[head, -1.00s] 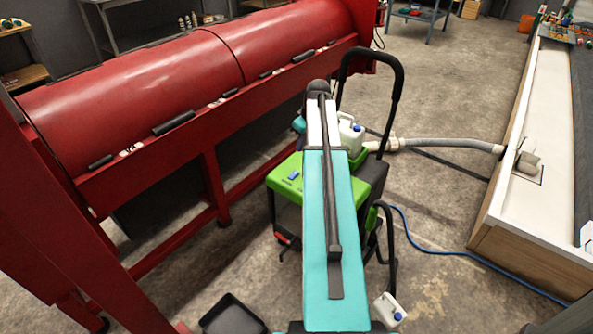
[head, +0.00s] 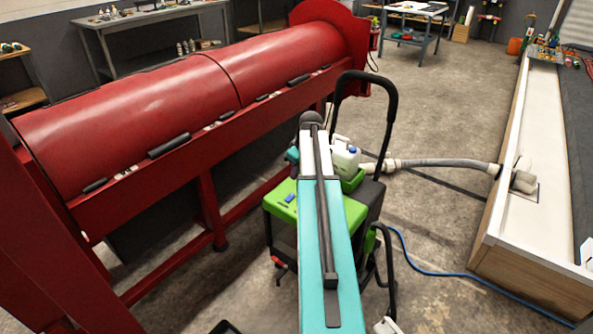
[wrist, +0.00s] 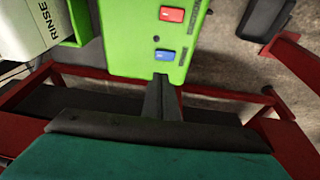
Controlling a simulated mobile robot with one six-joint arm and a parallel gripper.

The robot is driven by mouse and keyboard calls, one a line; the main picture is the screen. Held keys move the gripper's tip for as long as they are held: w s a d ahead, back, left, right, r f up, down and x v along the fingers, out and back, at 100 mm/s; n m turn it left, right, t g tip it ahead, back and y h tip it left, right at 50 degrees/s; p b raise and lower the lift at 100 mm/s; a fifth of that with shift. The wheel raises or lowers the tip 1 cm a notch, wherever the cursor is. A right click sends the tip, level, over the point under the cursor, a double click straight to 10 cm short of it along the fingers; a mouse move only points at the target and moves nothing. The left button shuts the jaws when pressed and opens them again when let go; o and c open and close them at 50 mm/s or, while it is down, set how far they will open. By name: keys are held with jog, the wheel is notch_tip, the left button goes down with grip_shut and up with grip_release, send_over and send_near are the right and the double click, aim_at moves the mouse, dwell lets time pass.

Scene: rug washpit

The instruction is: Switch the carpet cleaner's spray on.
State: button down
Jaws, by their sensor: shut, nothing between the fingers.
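The carpet cleaner (head: 283,210) is a green and dark machine with a tall black loop handle, standing beyond my arm. Its green top panel (wrist: 130,40) fills the upper middle of the wrist view. A red rocker switch (wrist: 171,14) and a blue rocker switch (wrist: 164,55) sit on it, with labels too small to read. The blue switch also shows in the head view (head: 289,198). My gripper (wrist: 163,80) is shut and empty, its tips just below the blue switch in the picture. I cannot tell whether they touch the panel. In the head view my arm hides the fingers.
A white jug marked RINSE (wrist: 30,28) is beside the panel; a white jug (head: 345,158) also shows on the cleaner. A red drum machine (head: 140,115) stands left. A grey hose (head: 440,163) runs to a white-walled pit (head: 507,150) at right. A blue cord (head: 440,272) crosses the floor.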

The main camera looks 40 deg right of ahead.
send_near(291, 194)
jog(key=x, duration=0.5)
jog(key=shift+b, duration=0.3)
jog(key=shift+f, duration=0.55)
jog(key=shift+w, duration=0.15)
